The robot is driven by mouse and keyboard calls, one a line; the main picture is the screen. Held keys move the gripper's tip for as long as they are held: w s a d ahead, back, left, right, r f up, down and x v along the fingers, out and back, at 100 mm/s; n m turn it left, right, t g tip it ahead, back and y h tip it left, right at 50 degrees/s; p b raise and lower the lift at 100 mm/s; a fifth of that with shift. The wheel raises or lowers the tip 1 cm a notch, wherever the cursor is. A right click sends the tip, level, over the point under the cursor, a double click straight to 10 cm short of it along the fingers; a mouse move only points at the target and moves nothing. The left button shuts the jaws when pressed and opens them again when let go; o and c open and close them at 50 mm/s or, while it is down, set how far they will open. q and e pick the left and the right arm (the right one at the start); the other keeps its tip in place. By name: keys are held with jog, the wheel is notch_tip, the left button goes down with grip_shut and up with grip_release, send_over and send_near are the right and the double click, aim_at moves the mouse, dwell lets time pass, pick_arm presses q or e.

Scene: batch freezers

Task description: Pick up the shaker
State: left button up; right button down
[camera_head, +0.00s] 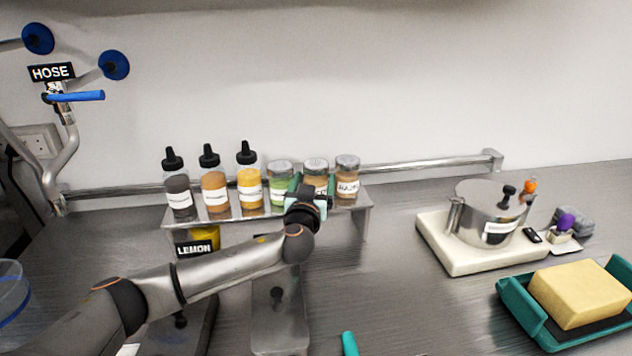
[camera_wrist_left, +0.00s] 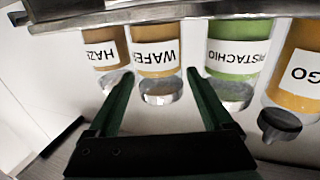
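Three shaker jars with metal lids stand on a raised metal shelf: a green pistachio one (camera_head: 280,187), a tan wafer one (camera_head: 316,172) and a brown hazelnut one (camera_head: 347,182). The wrist view shows them upside down: pistachio (camera_wrist_left: 236,62), wafer (camera_wrist_left: 156,52), hazelnut (camera_wrist_left: 104,50). My left gripper (camera_head: 309,188) is in front of the wafer jar, and its arm hides part of the shelf. In the wrist view the green fingers (camera_wrist_left: 159,76) are apart, either side of the wafer jar; contact cannot be told. My right gripper is not in view.
Several squeeze bottles, including a yellow one (camera_head: 250,190), stand left of the jars on the shelf (camera_head: 362,204). A steel pot (camera_head: 478,213) sits on a white base at right. A teal tray (camera_head: 520,306) holds a yellow block. The counter between shelf and tray is mostly clear.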

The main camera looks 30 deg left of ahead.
aim_at(314, 169)
pick_arm(q)
jog(key=c, duration=1)
jog(key=shift+r, duration=0.1)
jog(key=shift+r+p, duration=0.3)
jog(key=shift+r, duration=0.25)
notch_tip(314, 169, up, 2)
jog(key=shift+r+p, duration=0.25)
jog(key=shift+p, duration=0.35)
jog(key=s+d+r+p, duration=0.2)
jog(key=s+d+r, duration=0.2)
jog(key=s+r, duration=0.5)
jog(key=s, duration=0.4)
jog(key=shift+s+d+p, duration=0.15)
jog(key=shift+s+p, duration=0.05)
jog(key=shift+p, duration=0.2)
jog(key=shift+r, duration=0.15)
